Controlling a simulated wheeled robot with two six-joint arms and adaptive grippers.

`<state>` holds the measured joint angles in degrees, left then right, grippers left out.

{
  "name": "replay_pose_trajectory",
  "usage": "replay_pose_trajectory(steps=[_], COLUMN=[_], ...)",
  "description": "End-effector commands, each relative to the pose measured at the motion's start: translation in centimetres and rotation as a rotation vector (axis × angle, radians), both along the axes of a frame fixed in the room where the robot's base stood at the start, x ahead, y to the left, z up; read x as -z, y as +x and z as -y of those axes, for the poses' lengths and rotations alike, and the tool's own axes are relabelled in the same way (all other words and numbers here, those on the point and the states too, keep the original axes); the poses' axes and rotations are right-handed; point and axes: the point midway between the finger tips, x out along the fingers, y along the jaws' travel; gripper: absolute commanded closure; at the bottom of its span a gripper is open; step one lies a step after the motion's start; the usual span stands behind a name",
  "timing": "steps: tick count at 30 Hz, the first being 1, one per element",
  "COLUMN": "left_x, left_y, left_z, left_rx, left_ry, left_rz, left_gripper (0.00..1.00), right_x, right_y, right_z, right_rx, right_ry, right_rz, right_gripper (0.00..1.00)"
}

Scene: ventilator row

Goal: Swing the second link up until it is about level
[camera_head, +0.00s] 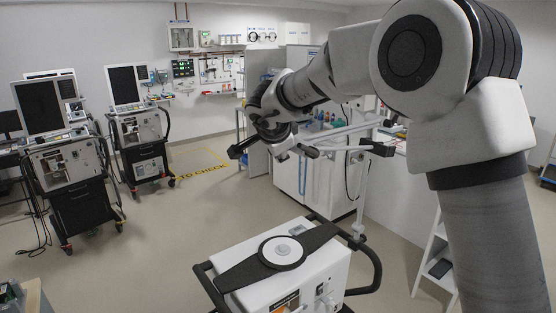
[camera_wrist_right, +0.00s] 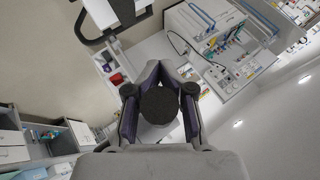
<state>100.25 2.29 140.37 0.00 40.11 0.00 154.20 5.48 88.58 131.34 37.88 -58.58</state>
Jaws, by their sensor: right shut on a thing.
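My right gripper (camera_head: 300,151) is in the middle of the head view. In the right wrist view my right gripper (camera_wrist_right: 158,92) is shut on a dark round grip (camera_wrist_right: 160,104), with one finger on each side. In the head view a pale slender link (camera_head: 342,131) runs right from beside the gripper and slopes slightly up. It meets the area above a thin white post (camera_head: 361,195). The gripper and wrist hide the near end of the link and the joint. My left gripper is not in view.
A white ventilator unit (camera_head: 318,273) with black handles stands close in front, below the arm. Two ventilator carts (camera_head: 72,185) (camera_head: 143,140) stand at the left. A bench (camera_head: 386,195) with small items is behind the post. The floor between is clear.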

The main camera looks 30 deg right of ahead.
Motion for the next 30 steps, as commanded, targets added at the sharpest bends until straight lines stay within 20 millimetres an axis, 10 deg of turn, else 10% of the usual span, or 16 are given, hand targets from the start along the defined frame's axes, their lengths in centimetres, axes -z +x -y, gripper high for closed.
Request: replay_pose_trajectory(steps=[7, 10, 20, 30], left_x=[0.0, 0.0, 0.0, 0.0], left_y=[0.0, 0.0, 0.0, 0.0], left_z=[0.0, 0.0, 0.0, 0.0], left_rx=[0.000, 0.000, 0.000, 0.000], left_ry=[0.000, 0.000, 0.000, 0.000], left_rz=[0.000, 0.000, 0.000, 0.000], left_gripper=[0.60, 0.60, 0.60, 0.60], right_x=[-0.2, -0.2, -0.3, -5.5], right_y=[0.0, 0.0, -0.1, -3.9], right_z=[0.1, 0.1, -0.1, -2.9], right_rx=[0.000, 0.000, 0.001, 0.002], right_ry=[-0.002, -0.002, -0.002, -0.003], right_rz=[0.002, 0.002, 0.001, 0.006], right_gripper=[1.00, 0.61, 0.61, 0.61])
